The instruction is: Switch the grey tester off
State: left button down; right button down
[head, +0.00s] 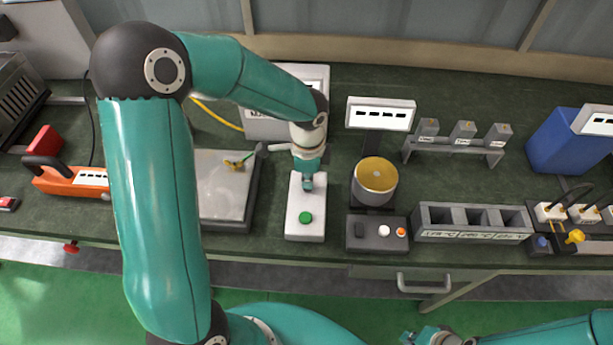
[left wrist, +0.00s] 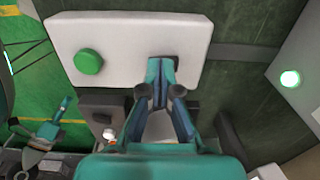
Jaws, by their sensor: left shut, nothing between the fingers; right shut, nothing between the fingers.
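A white control box (head: 305,228) stands near the front edge of the bench, with a round green button (head: 306,217) on its near end. The box (left wrist: 120,30) and its green button (left wrist: 88,61) also show in the left wrist view. My left gripper (head: 308,184) is shut and empty over the far end of the box. Its fingertips (left wrist: 161,68) hide what lies under them, and I cannot tell whether they touch. A light grey unit (head: 312,76), likely the tester, stands behind, partly covered by my arm. A green lamp (left wrist: 290,78) glows on a grey casing. My right gripper (head: 430,337) is shut, low in front of the bench.
A grey plate (head: 225,212) lies left of the control box. A heater stand with a brass-topped cylinder (head: 375,180) and a dark base with buttons (head: 376,233) stands close on the right. A slotted grey block (head: 470,220) and a weight rack (head: 455,145) are further right.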

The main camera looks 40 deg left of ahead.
pick_arm(q)
jog(key=shift+r, duration=0.1)
jog(key=r+p, duration=0.3)
jog(key=r, duration=0.1)
jog(key=shift+w+a+p, duration=0.15)
jog(key=shift+w+p, duration=0.15)
jog(key=shift+w, duration=0.05)
notch_tip(320, 180, up, 10)
jog(key=w+a+b, duration=0.1)
jog(key=shift+w+f, duration=0.2)
